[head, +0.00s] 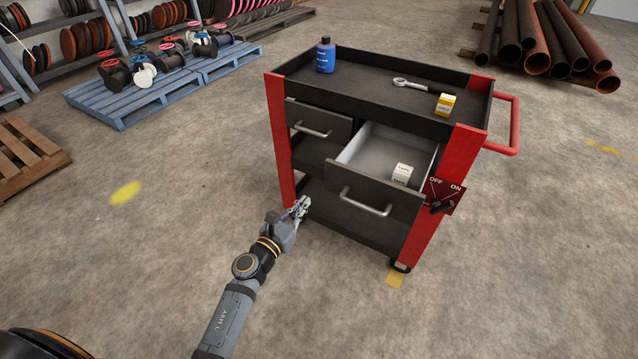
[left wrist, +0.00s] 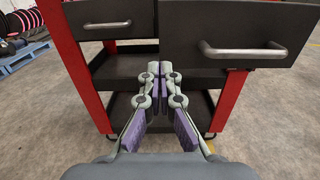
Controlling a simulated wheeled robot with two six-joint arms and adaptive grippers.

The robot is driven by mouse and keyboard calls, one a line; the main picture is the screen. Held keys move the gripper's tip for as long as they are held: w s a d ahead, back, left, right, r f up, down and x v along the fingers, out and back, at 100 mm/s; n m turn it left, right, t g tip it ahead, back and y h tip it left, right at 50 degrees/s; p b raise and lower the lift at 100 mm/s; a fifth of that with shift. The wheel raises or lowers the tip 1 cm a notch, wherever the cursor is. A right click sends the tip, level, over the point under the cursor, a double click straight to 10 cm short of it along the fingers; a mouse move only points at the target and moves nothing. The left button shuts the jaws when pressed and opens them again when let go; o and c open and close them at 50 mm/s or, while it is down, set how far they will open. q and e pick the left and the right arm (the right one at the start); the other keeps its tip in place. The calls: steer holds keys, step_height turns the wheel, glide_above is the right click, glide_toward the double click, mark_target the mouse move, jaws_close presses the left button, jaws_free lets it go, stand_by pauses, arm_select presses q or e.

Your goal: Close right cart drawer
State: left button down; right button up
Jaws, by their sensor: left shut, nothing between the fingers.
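The right cart drawer (head: 375,201) is pulled out of the red and black cart (head: 440,135). Its light grey inside shows, with a small white box (head: 402,174) in it. Its front has a metal bar handle (head: 366,202); the handle also shows at upper right in the left wrist view (left wrist: 243,50). The left drawer (head: 318,127) looks nearly flush or slightly out; I cannot tell which. My left gripper (head: 301,205) is shut and empty, left of and apart from the open drawer's front, near the cart's left post. My right gripper is not in view.
On the cart top are a blue bottle (head: 325,55), a wrench (head: 410,84) and a yellow box (head: 445,104). An OFF/ON switch panel (head: 444,195) is at the cart's right front. Pallets with spools (head: 160,80) and pipes (head: 545,40) stand behind. The floor in front is clear.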

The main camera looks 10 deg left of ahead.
arm_select(q)
steer(key=x, duration=0.9)
steer(key=shift+w, duration=0.25)
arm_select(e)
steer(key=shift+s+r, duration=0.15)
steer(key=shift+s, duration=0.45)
arm_select(q)
steer(key=shift+f, duration=0.1)
steer(key=shift+d, duration=0.1)
